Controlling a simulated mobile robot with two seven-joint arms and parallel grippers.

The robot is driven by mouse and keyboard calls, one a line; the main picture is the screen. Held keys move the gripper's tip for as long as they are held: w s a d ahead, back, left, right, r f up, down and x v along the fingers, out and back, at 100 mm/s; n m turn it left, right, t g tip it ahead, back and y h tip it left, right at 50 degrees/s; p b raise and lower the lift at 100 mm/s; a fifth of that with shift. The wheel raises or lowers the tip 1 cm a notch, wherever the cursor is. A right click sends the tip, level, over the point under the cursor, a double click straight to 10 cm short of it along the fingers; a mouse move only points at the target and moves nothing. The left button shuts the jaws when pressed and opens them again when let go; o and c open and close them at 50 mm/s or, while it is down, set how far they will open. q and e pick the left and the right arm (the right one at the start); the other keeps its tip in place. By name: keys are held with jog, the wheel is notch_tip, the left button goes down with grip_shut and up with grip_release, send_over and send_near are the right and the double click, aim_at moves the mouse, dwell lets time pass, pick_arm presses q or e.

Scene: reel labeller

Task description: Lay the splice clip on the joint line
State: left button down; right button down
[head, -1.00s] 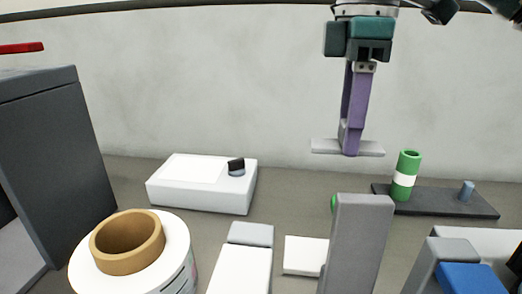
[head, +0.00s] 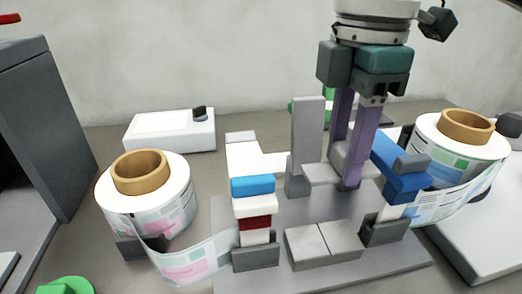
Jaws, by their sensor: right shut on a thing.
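My right gripper (head: 347,180) comes down from the top with purple fingers shut on the splice clip (head: 318,174), a flat light-grey plate with a raised grip. The clip is held roughly level above the grey base plate, behind the joint block. The joint line (head: 322,238) shows as a thin dark seam between two light-grey pads on the base plate (head: 300,207). The clip appears apart from the pads and does not cover the seam. My fingers hide part of the clip. My left gripper is not in view.
A label reel (head: 175,195) stands left, its strip reaching a blue-topped post (head: 252,186). Another reel (head: 470,140) stands right, beside a blue clamp (head: 400,168). A tall grey post (head: 306,140) rises close left of my fingers. A white box (head: 170,132) sits behind.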

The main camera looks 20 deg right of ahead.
jog(key=b, duration=0.1)
send_over(324, 238)
notch_tip(324, 238, down, 8)
jog(key=shift+f, duration=0.15)
jog(key=shift+f+b, duration=0.35)
jog(key=shift+f, duration=1.7)
jog(key=shift+f, duration=0.15)
jog(key=shift+c, duration=2.2)
grip_release()
